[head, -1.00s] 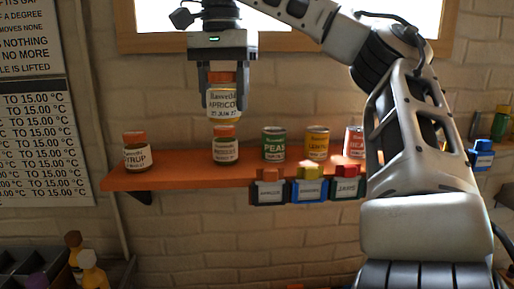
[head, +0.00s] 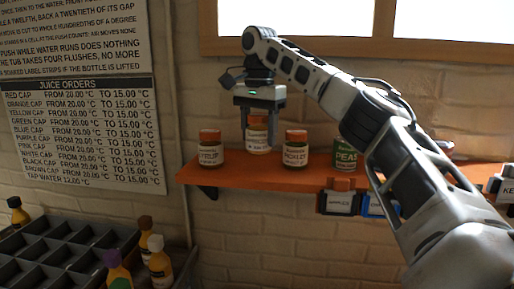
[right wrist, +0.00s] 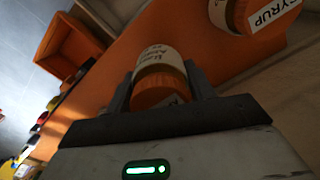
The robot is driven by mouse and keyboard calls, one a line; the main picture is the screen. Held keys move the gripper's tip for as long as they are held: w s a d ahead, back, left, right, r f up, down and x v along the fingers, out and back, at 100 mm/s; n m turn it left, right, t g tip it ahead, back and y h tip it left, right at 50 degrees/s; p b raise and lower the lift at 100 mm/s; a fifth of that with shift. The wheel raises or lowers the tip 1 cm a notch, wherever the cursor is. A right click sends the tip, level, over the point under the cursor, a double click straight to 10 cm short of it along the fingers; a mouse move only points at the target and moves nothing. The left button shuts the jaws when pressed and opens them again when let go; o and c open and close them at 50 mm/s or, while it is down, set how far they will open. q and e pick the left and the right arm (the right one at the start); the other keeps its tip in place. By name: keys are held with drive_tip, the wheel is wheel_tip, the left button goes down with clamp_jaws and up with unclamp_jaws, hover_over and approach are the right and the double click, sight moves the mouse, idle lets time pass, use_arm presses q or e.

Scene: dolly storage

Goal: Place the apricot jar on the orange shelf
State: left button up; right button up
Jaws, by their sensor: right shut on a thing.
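The apricot jar (head: 258,141) has an orange lid and a pale label, its text too small to read now. My right gripper (head: 258,147) points down and is shut on it, one finger on each side. The jar is upright, between the syrup jar (head: 209,155) and another orange-lidded jar (head: 295,155) on the orange shelf (head: 240,178). Its base shows higher than theirs; I cannot tell whether it touches the shelf. In the right wrist view the jar (right wrist: 160,78) sits between the fingers over the shelf's orange surface (right wrist: 120,45). My left gripper is not in view.
A green peas can (head: 345,155) stands farther right on the shelf. Labelled bins (head: 340,201) hang at the shelf's front edge. A grey compartment tray (head: 65,250) and several bottles (head: 159,265) are at the lower left. A window sill (head: 470,48) is above.

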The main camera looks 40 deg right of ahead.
sight(257, 147)
drive_tip(key=shift+w+f, duration=0.3)
drive_tip(key=shift+f, duration=0.15)
drive_tip(key=shift+w+f, duration=0.1)
drive_tip(key=shift+f, duration=1.45)
drive_tip(key=shift+f, duration=0.2)
drive_tip(key=o, duration=1.2)
drive_tip(key=shift+r, duration=0.1)
